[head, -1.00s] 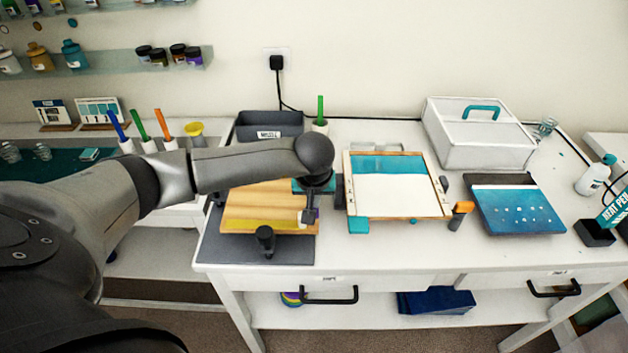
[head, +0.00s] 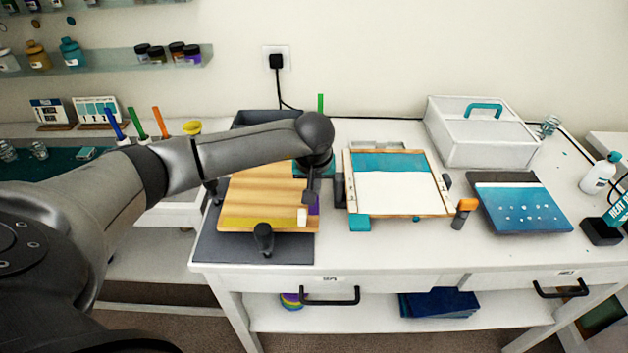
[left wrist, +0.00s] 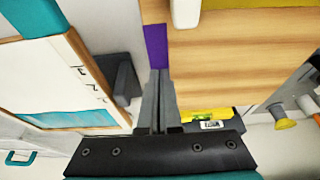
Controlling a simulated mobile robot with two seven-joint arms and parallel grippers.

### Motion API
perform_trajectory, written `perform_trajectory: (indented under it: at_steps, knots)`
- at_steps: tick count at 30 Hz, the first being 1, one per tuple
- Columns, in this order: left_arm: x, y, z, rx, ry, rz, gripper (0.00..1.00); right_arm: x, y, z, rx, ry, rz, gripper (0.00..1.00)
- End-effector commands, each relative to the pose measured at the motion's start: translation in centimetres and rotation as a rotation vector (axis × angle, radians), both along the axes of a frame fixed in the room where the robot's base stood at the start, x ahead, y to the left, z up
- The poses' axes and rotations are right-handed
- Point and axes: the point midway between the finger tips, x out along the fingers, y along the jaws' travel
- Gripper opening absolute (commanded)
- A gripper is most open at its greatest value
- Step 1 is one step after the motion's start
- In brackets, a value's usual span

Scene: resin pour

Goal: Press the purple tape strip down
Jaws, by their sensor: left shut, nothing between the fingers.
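The purple tape strip (head: 314,206) lies along the right edge of the wooden board (head: 258,197), near its front corner. In the left wrist view the strip (left wrist: 156,45) shows right ahead of my fingertips. My left gripper (head: 310,196) is shut and empty, pointing down at the board's right edge, at the far end of the visible purple. The left wrist view shows its fingers (left wrist: 160,74) together, with their tips at or just over the strip's end; I cannot tell whether they touch it. Any strip under the fingers is hidden. My right gripper is not in view.
A small white block (head: 302,217) sits beside the strip, and a yellow strip (head: 258,223) runs along the board's front. A dark clamp (head: 264,238) stands at the front edge. A framed white-and-teal panel (head: 395,190) lies close to the right, with a dark block (head: 339,190) between.

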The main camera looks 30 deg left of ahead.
Motion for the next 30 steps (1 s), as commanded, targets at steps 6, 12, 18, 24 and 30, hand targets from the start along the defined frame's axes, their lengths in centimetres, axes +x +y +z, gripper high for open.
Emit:
perform_trajectory:
  at_steps: [6, 12, 18, 24, 30]
  knots:
    - [0.5, 0.6, -0.2, 0.006, 0.003, 0.002, 0.0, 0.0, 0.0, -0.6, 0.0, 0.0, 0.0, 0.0]
    - [0.9, 0.8, -0.2, 0.005, 0.003, 0.003, 0.0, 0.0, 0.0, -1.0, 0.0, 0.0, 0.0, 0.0]
    - [1.8, 1.3, -0.1, 0.004, 0.001, 0.003, 0.0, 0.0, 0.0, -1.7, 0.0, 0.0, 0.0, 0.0]
    - [2.4, 1.6, 0.1, 0.003, 0.001, 0.001, 0.0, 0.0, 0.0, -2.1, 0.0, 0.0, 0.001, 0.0]
    - [2.8, 1.8, 0.1, 0.003, -0.001, 0.003, 0.0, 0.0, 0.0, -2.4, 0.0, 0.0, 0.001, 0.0]
